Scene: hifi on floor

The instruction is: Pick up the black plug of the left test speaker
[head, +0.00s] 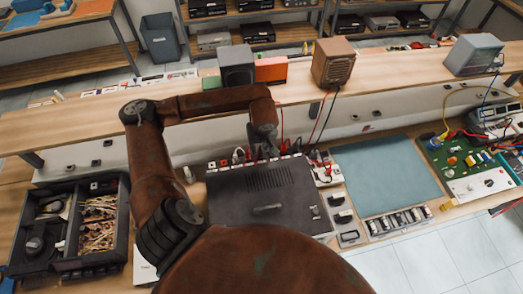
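A black hi-fi unit (285,203) lies on the workbench in the head view, with several plugs and cables along its back edge. A dark grey speaker (237,66) and a wooden-brown speaker (333,64) stand on the shelf above. Red and dark cables (328,118) run down from the brown speaker towards the unit's back. My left gripper (264,152) points down at the unit's back edge, among the plugs. Its fingertips are small and partly hidden, so I cannot tell whether it touches or holds a plug. The black plug cannot be told apart there. My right gripper is not in view.
A black divided tray (66,268) of small parts lies at the left. A blue-green mat (386,176) gives clear room right of the unit. A green circuit board (462,158) lies farther right. The raised shelf (400,82) runs behind the unit.

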